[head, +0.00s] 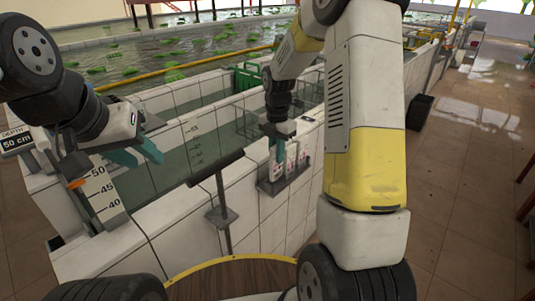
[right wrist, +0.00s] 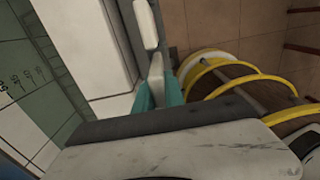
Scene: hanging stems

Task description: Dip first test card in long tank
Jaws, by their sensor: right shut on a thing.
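My right gripper (head: 278,158) points down at the card rack (head: 286,183) on the tank's outer wall. It is shut on a pale test card (right wrist: 157,68), which shows between the teal fingertips in the right wrist view. Other white cards (head: 302,160) with pink marks stand beside it in the rack. I cannot tell whether the held card is clear of its slot. The long tank (head: 190,128), white-tiled with greenish water and depth marks inside, lies behind the rack. My left gripper (head: 139,157) is at the tank's left end, its teal fingers apart and apparently empty.
A depth scale (head: 104,191) marked 50, 45 and 40 stands at the near left beside a "50 cm" sign (head: 17,141). A dark bar on a post (head: 216,168) stands before the near wall. A green crate (head: 248,77) is farther back.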

